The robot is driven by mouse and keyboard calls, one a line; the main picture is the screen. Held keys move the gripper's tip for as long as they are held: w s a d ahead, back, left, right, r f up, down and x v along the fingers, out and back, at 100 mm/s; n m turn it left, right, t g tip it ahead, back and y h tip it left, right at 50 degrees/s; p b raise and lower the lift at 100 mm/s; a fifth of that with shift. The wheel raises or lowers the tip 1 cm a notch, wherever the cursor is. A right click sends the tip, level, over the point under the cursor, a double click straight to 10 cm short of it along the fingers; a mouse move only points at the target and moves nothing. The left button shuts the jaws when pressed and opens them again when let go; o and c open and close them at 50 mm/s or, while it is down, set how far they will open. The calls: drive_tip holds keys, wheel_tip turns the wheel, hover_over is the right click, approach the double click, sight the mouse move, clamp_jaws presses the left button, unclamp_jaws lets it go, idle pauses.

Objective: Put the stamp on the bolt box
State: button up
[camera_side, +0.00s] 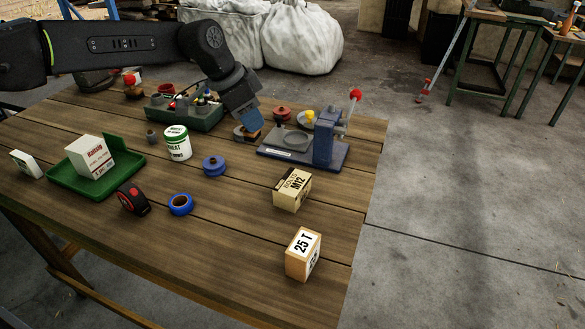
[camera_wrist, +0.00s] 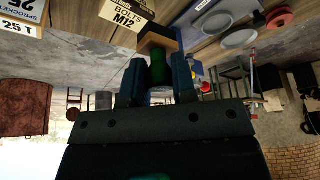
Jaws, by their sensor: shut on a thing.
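My gripper (camera_side: 246,117) is shut on the stamp (camera_side: 249,135), which sits below the fingertips in the side view. In the wrist view my gripper (camera_wrist: 158,78) has its two fingers around the stamp's green handle, and the stamp's wooden base (camera_wrist: 158,40) points away from me. I cannot tell if the base touches the table. The bolt box (camera_side: 292,190), tan and labelled BOLTS M12, stands on the table to the right and nearer the side camera. It also shows in the wrist view (camera_wrist: 126,17), partly cut off at the top edge.
A blue press (camera_side: 324,140) with a red-knobbed lever stands just right of my gripper. The sprocket box (camera_side: 303,254) is near the front edge. A white-and-green tin (camera_side: 178,142), blue spool (camera_side: 214,166), tape roll (camera_side: 181,204) and green tray (camera_side: 63,182) lie left. Bare planks surround the bolt box.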

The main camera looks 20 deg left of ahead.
drive_tip(key=d+f, duration=0.1)
drive_tip(key=d, duration=0.2)
drive_tip(key=d+f, duration=0.4)
drive_tip(key=d, duration=0.1)
drive_tip(key=shift+w+d+f, duration=0.15)
drive_tip(key=shift+w+d, duration=0.05)
drive_tip(key=shift+d, duration=0.1)
drive_tip(key=shift+f, duration=2.05)
drive_tip(key=shift+f, duration=0.15)
drive_tip(key=o, duration=0.9)
drive_tip(key=v, duration=1.2)
drive_tip(key=shift+r, duration=0.2)
